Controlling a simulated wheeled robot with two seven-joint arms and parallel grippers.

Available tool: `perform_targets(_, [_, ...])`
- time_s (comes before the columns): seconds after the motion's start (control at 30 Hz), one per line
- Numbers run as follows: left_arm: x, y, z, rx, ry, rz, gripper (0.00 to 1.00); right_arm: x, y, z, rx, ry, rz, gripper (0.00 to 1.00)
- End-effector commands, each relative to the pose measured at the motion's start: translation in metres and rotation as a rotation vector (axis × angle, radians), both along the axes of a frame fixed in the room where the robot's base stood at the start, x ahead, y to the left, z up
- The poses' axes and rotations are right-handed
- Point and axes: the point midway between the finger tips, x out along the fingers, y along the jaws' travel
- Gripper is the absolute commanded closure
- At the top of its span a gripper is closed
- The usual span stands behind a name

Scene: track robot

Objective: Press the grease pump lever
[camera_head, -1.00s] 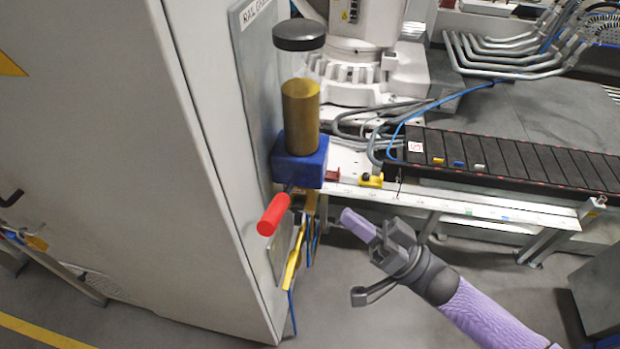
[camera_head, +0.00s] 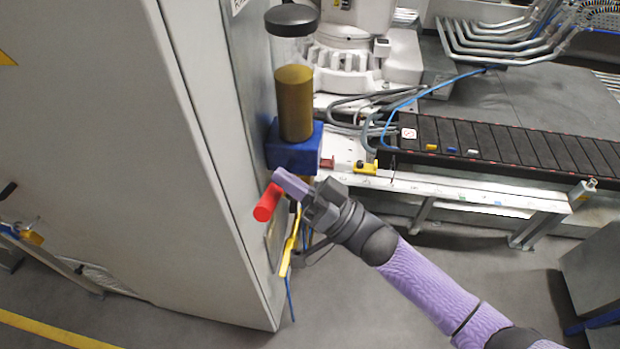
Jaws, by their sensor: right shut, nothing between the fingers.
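The grease pump has a blue base (camera_head: 294,150), an amber cylinder (camera_head: 295,103) and a black cap (camera_head: 291,20), mounted on the side of a grey cabinet. Its lever has a red handle (camera_head: 268,202) that sticks out below the blue base and slants down to the left. My right gripper (camera_head: 283,177) is shut and empty. Its fingertips are at the upper end of the red handle, just under the blue base, and overlap the lever rod in this view. I cannot tell whether they touch the handle. My left gripper is not in view.
The grey cabinet (camera_head: 130,150) fills the left side. A black cable track (camera_head: 500,145) runs along a white rail on the right, behind my right arm. Yellow brackets and a blue hose (camera_head: 290,300) hang below the pump. Open floor lies in front.

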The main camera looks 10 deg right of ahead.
Motion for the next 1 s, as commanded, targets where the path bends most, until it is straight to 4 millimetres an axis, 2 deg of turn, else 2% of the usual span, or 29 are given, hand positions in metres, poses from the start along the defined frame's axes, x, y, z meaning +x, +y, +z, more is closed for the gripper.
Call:
perform_targets(0.03, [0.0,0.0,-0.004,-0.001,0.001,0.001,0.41,-0.002,0.002,-0.008,0.001,0.003,-0.001,1.0])
perform_targets(0.13, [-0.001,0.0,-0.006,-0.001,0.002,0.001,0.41,-0.005,0.004,-0.014,0.0,0.001,0.0,1.0])
perform_targets(0.57, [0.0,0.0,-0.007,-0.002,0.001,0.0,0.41,-0.006,0.005,-0.017,-0.001,-0.003,-0.001,1.0])
perform_targets(1.0, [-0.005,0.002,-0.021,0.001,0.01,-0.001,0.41,-0.013,0.007,-0.03,-0.027,-0.08,0.0,1.0])
